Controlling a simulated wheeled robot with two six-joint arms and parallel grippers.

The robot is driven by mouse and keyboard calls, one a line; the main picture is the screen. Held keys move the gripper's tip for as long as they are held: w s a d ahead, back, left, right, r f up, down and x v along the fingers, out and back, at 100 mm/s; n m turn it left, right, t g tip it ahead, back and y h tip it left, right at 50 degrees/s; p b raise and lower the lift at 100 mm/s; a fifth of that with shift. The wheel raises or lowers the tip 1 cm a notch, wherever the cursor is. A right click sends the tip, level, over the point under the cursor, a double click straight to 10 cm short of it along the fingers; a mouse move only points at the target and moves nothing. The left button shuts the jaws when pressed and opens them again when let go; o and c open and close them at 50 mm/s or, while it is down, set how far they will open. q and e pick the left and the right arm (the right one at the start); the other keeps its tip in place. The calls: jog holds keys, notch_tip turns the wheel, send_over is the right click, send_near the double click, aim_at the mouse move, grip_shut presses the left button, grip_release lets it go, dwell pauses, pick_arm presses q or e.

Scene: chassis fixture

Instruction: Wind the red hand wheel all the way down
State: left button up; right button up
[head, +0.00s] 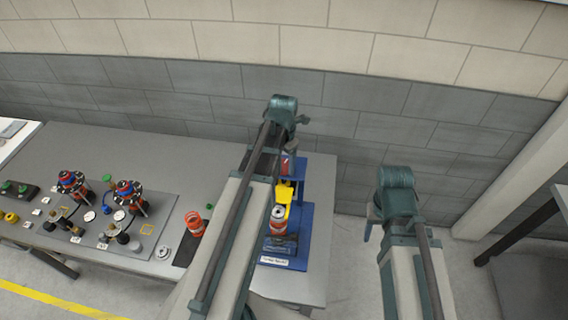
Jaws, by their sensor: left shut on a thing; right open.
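A blue fixture (297,247) with a white label on its front stands at the right end of the grey table. A yellow part (282,191) and a grey and red cylinder (278,214) sit in it. A small bit of red, which I take to be the hand wheel (285,166), shows near its top. My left gripper (290,152) points down there, shut on the red hand wheel; my arm hides much of the contact. My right gripper (368,232) is open and empty, hanging to the right of the table, apart from the fixture.
The grey table (110,160) carries a panel (155,205) with several small fittings and two red and blue assemblies at the left. An orange coil-like part (194,224) stands just left of my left arm. A brick wall closes the back. Floor is clear right of the table.

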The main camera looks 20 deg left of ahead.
pick_arm(q)
jog(key=m, duration=0.4)
jog(key=shift+m, duration=0.3)
jog(key=m, duration=0.3)
jog(key=shift+m, duration=0.3)
jog(key=m, duration=0.3)
jog(key=shift+m, duration=1.5)
